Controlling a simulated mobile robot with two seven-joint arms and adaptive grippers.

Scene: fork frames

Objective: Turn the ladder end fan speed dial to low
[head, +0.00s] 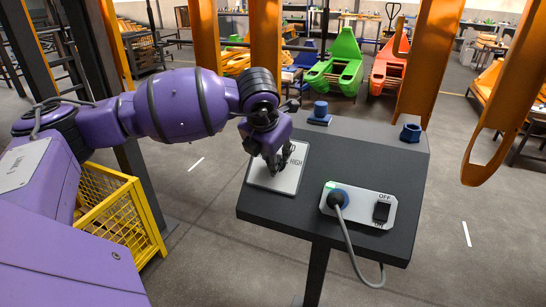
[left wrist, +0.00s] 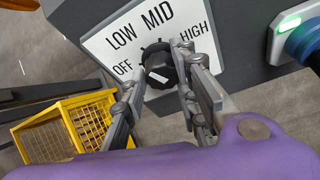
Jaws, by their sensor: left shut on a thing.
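The fan speed dial is a black knob (left wrist: 158,62) on a white plate, seen in the left wrist view. The plate (left wrist: 100,48) is lettered OFF, LOW, MID and HIGH around the knob. The knob has a white mark on its lower face; I cannot tell which word it points to. My left gripper (left wrist: 160,70) has a finger on each side of the knob and is shut on it. In the head view the gripper (head: 273,158) covers the knob, and the plate (head: 260,182) shows partly below it. My right gripper is in neither view.
The dark console (head: 280,212) also carries a blue plug (head: 337,198) with a grey cable and a black rocker switch (head: 382,211). A yellow mesh crate (head: 120,222) stands left. Orange uprights (head: 265,40) rise behind.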

